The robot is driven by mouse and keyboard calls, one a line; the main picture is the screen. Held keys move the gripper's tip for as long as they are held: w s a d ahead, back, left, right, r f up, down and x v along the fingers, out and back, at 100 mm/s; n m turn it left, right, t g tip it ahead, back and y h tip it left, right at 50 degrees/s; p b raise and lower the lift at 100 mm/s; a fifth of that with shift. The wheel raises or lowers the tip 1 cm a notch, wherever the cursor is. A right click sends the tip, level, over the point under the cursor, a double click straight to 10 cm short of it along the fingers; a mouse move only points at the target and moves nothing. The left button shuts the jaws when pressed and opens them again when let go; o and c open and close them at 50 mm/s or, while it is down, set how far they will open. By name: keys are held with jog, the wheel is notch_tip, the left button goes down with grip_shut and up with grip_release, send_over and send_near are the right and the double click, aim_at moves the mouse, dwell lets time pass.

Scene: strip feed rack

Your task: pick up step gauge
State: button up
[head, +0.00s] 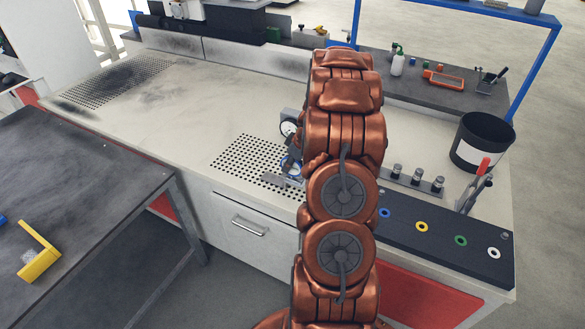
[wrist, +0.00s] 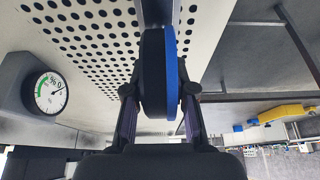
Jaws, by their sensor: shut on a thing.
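My gripper (wrist: 160,92) is shut on a round black piece with a blue face and a grey stem, which I take to be the step gauge (wrist: 171,60). The fingers press on its two sides in the wrist view. In the head view the step gauge (head: 290,168) shows as a small blue and grey patch beside my arm, over the perforated plate (head: 238,157). My arm hides much of the gripper there. I cannot tell whether the gauge touches the plate.
A dial gauge on a dark housing (wrist: 50,93) stands close to my gripper. A black panel with coloured rings (head: 440,236), small posts (head: 418,177) and a black bin (head: 481,143) are to the right. The bench is clear on the left.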

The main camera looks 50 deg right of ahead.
grip_shut()
jog(key=shift+r+b, duration=0.95)
jog(key=shift+r, duration=0.6)
jog(key=shift+s+a+r, duration=0.2)
jog(key=s+a+r+b, duration=0.1)
jog(key=s+a+b, duration=0.3)
jog(key=s+a, duration=0.5)
jog(key=s, duration=0.3)
jog(key=shift+s+a+r+b, duration=0.15)
jog(key=shift+a+r+b, duration=0.1)
jog(key=shift+b, duration=0.15)
jog(key=shift+d+r, duration=0.1)
notch_tip(320, 180, up, 7)
dwell(0.4)
dwell(0.4)
